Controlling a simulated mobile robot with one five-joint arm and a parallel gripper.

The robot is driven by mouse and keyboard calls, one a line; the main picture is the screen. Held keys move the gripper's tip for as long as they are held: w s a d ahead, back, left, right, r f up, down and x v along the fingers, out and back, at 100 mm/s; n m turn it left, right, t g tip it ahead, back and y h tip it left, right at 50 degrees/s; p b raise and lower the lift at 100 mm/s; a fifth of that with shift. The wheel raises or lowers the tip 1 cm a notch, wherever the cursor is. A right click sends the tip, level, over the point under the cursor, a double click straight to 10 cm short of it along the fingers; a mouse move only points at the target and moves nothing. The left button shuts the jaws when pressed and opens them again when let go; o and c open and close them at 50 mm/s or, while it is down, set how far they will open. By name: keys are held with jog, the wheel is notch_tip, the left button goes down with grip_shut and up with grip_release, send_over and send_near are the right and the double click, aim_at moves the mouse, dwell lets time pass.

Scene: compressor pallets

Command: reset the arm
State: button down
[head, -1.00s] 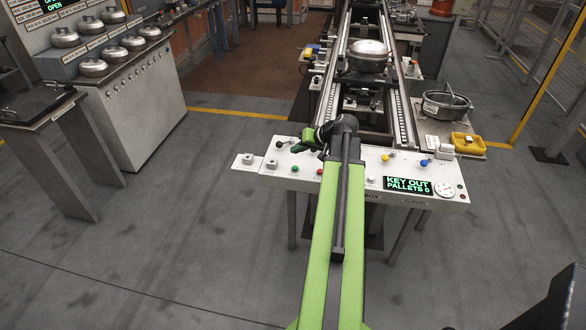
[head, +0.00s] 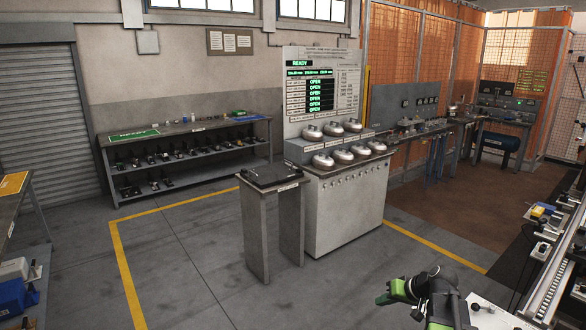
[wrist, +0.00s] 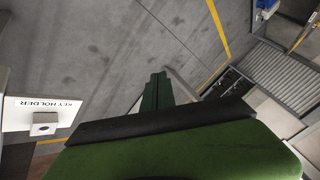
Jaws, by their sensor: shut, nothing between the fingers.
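My gripper (head: 386,298) shows at the lower right of the head view, with its green fingers pointing left beside my dark wrist. In the wrist view the two dark green fingers (wrist: 157,80) lie together, shut and empty, over grey floor. They look clear of any object. Most of my arm is below the head view's bottom edge.
A white plate marked KEY HOLDER (wrist: 44,113) is close at the left of the wrist view. A white control panel (head: 490,314) and conveyor rail (head: 552,285) are right of my arm. A grey stand (head: 258,225) and cabinet (head: 345,212) stand ahead. Floor between is open.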

jog(key=s+a+f+n+g, duration=0.1)
jog(key=s+a+n+g, duration=0.1)
jog(key=a, duration=0.8)
jog(key=s+a+f+n+g, duration=0.1)
jog(key=s+a+f+g, duration=0.1)
jog(key=a, duration=0.7)
jog(key=s+d+f+m+g+h, duration=0.1)
jog(key=s+g+h, duration=0.1)
jog(key=s+h, duration=0.2)
jog(key=s+p, duration=0.1)
jog(key=s, duration=0.2)
jog(key=shift+s+f+m+h, duration=0.15)
jog(key=shift+m+h, duration=0.15)
jog(key=shift+h, duration=0.1)
